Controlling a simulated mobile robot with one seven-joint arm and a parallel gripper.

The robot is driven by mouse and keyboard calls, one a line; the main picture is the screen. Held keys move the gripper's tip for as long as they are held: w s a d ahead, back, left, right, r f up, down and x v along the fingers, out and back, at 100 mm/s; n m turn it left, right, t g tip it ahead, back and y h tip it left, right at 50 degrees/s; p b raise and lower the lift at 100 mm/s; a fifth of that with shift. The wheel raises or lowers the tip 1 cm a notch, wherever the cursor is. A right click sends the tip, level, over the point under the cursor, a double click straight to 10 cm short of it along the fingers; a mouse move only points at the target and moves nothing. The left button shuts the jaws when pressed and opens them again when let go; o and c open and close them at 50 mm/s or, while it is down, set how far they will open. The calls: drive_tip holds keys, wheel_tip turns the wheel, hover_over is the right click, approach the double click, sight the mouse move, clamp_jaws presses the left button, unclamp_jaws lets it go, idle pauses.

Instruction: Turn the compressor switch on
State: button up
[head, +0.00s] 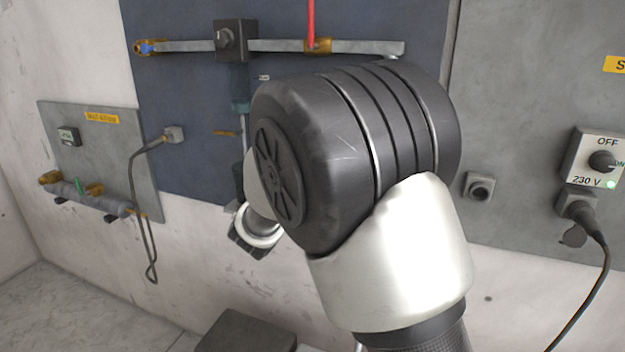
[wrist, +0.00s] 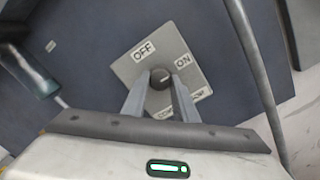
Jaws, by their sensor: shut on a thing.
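The compressor switch is a light grey square plate (wrist: 133,70) with OFF and ON labels and a partly covered lower label, tilted in the wrist view. Its round dark knob (wrist: 160,77) is in the middle of the plate. My gripper (wrist: 161,84) is shut on the knob, one finger on each side. I cannot tell clearly which way the knob points. In the head view my arm covers the compressor switch and most of the gripper.
A 230 V switch box (head: 598,158) with a green light and a plugged cable is on the grey panel at right. A pipe (head: 275,45) with a red line crosses the blue panel. A small panel (head: 90,150) with fittings and a hanging hose is at left.

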drive_tip(key=shift+m+b, duration=0.3)
drive_tip(key=shift+b, duration=0.05)
idle(0.3)
drive_tip(key=o, duration=1.1)
drive_tip(key=shift+c, duration=0.2)
drive_tip(key=r+p+v, duration=0.1)
drive_tip(key=v, duration=1.6)
drive_tip(key=shift+s+f, duration=0.2)
drive_tip(key=shift+f, duration=0.3)
drive_tip(key=shift+a, duration=0.15)
